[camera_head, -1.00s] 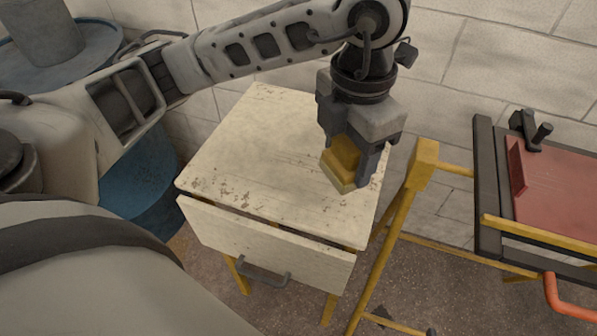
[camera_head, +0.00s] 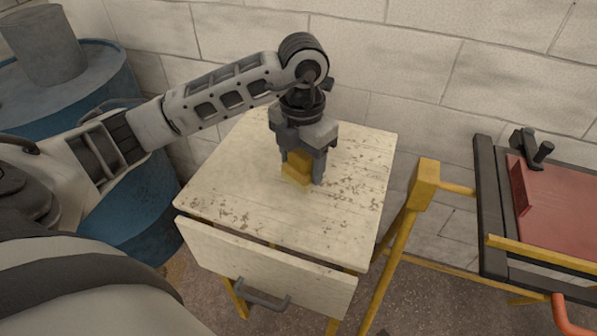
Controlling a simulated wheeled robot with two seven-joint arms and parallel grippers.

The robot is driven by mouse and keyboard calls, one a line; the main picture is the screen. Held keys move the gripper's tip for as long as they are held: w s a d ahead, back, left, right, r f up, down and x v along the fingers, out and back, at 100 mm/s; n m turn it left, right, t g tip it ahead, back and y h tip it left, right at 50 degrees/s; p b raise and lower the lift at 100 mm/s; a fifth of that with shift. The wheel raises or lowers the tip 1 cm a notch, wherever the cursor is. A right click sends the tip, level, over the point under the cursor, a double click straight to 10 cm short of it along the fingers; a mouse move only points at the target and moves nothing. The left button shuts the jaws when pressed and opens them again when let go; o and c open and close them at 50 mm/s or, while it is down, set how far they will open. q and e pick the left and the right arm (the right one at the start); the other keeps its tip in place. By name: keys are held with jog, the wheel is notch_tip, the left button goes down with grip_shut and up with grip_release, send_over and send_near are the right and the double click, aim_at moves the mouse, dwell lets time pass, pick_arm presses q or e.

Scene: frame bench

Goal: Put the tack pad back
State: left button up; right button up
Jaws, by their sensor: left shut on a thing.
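The tack pad (camera_head: 294,173) is a small yellow block with a paler lower part. My left gripper (camera_head: 303,174) points down and is shut on it, over the middle of the worn white cabinet top (camera_head: 235,190). The pad is at or just above that top; I cannot tell whether it touches. The gripper's fingers hide part of the pad. My right gripper is not in view.
The cabinet has a drawer front with a dark handle (camera_head: 263,294). A yellow-framed bench (camera_head: 424,185) with a red panel (camera_head: 565,205) and a dark clamp stands at the right. A blue drum (camera_head: 75,95) stands at the left. A block wall is behind.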

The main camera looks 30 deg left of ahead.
aim_at(299, 175)
pick_arm(q)
jog(key=f, duration=0.2)
jog(key=a+f, duration=0.1)
jog(key=shift+w+f+p, duration=0.25)
jog(key=shift+f+p, duration=0.05)
jog(key=shift+p, duration=0.05)
jog(key=shift+f, duration=0.4)
jog(key=shift+f, duration=0.1)
jog(key=o, duration=0.9)
jog(key=shift+o, duration=0.2)
